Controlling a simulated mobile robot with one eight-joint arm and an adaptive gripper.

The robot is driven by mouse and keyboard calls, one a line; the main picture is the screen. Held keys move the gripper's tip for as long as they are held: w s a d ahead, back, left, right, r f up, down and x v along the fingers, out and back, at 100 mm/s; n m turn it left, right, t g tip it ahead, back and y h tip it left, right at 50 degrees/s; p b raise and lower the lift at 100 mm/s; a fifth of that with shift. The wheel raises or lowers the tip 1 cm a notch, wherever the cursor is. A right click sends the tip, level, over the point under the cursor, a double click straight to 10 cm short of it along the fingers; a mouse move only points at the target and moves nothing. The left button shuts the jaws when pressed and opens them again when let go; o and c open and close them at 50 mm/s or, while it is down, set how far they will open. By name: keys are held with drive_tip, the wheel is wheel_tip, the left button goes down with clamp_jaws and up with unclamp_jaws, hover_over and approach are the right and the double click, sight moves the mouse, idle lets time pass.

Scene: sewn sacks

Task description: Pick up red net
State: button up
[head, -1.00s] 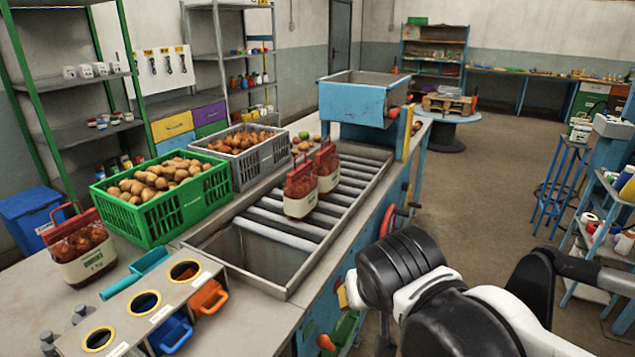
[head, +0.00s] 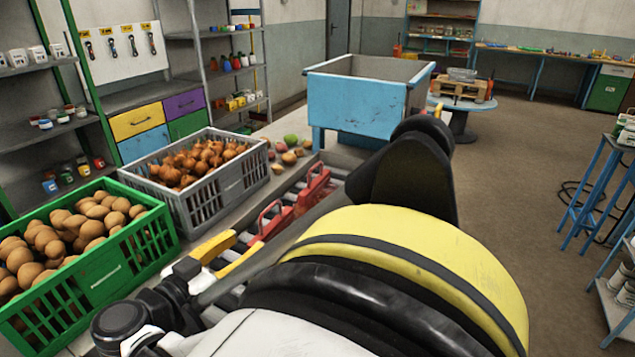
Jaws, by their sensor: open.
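Two red nets stand on the roller conveyor, and only their red tops with handles show. The nearer red net (head: 271,222) is just right of my gripper's fingertips. The farther red net (head: 314,186) is behind it, to the right. My arm hides their lower parts. My gripper (head: 247,239) has yellow fingers that are apart with nothing between them. The fingertips point toward the nearer net, and I cannot tell whether they touch it.
A green crate (head: 150,240) of potatoes stands left of my gripper. A grey crate (head: 215,201) of onions is behind it. A blue hopper (head: 355,105) stands at the conveyor's far end. Loose produce (head: 288,157) lies beside the grey crate.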

sight(272, 225)
drive_tip(key=x, duration=0.3)
drive_tip(key=shift+w+d+f+b, duration=0.1)
drive_tip(key=shift+d+b, duration=0.05)
drive_tip(key=shift+b, duration=0.2)
drive_tip(key=b+x, duration=0.1)
drive_tip(key=x, duration=0.1)
drive_tip(key=b+x, duration=0.1)
drive_tip(key=x, duration=0.2)
drive_tip(key=shift+d+f, duration=0.2)
drive_tip(key=shift+d, duration=0.15)
drive_tip(key=shift+w, duration=0.1)
drive_tip(key=shift+r, duration=0.15)
clamp_jaws()
